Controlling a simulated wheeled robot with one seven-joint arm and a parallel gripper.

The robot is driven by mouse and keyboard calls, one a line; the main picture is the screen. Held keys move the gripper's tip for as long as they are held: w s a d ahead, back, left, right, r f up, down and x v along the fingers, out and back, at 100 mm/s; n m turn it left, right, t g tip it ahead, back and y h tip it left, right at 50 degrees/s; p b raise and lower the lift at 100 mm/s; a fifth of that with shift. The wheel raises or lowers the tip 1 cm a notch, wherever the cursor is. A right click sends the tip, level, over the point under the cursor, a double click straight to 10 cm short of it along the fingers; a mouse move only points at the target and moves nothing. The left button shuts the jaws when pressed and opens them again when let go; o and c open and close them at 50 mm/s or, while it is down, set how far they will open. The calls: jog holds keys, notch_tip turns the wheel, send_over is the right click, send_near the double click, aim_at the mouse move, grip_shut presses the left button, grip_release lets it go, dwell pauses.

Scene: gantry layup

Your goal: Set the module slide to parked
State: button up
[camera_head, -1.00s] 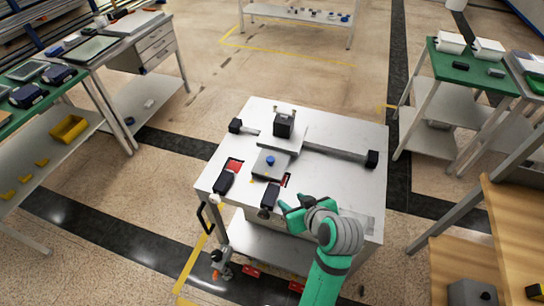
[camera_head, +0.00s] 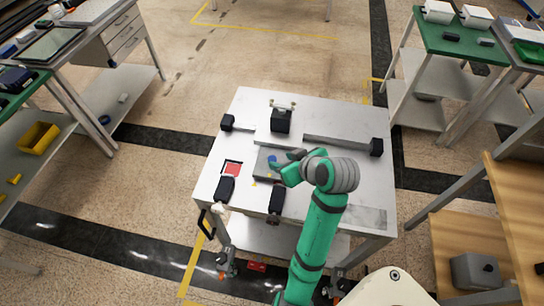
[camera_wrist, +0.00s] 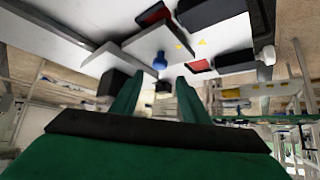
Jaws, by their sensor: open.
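The module slide has a light plate with a grey lower part (camera_head: 262,164) and a blue knob (camera_head: 272,159). A black block (camera_head: 281,120) stands behind it. The plate sits across a dark rail (camera_head: 336,143), left of the rail's middle. My gripper (camera_head: 281,162) is open and empty, its fingers close to the knob from the right in the head view. In the wrist view the blue knob (camera_wrist: 160,60) is just beyond the gap between my fingertips (camera_wrist: 155,78). I cannot tell if they touch it.
Black end blocks stand at the rail's left (camera_head: 227,122) and right (camera_head: 376,147). Two black clamp-like parts (camera_head: 226,190) (camera_head: 276,200) sit at the table's front, near a red square (camera_head: 232,168). The white table's right side (camera_head: 365,180) is mostly clear.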

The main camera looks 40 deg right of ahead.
aim_at(272, 158)
jog(key=x, duration=0.7)
jog(key=shift+f, duration=0.15)
jog(key=shift+w, duration=0.1)
grip_shut()
